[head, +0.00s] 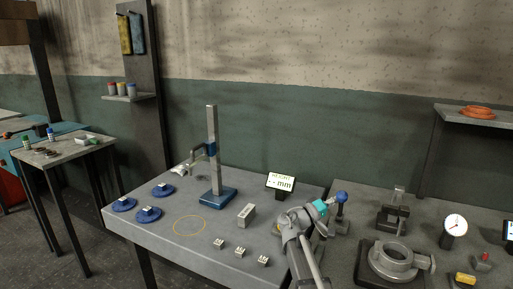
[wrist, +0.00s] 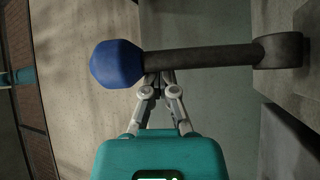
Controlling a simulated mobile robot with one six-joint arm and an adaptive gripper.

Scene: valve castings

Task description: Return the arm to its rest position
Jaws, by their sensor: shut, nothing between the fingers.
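My arm stands at the front right of the grey table (head: 160,240) in the head view. My gripper (wrist: 159,77), with a teal body, is shut and empty in the wrist view. Its fingertips lie at the edge of a dark rod (wrist: 210,57) with a blue knob (wrist: 116,63); whether they touch it I cannot tell. In the head view the blue knob (head: 341,197) shows just right of my gripper (head: 328,204), whose fingers are too small to make out there.
A height stand (head: 213,150), a display (head: 280,184), a grey block (head: 246,214), several blue discs (head: 150,211) and small castings (head: 241,252) are on the table. On the right are a ring-shaped casting (head: 393,260) and a dial gauge (head: 455,225). Open space lies above the table.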

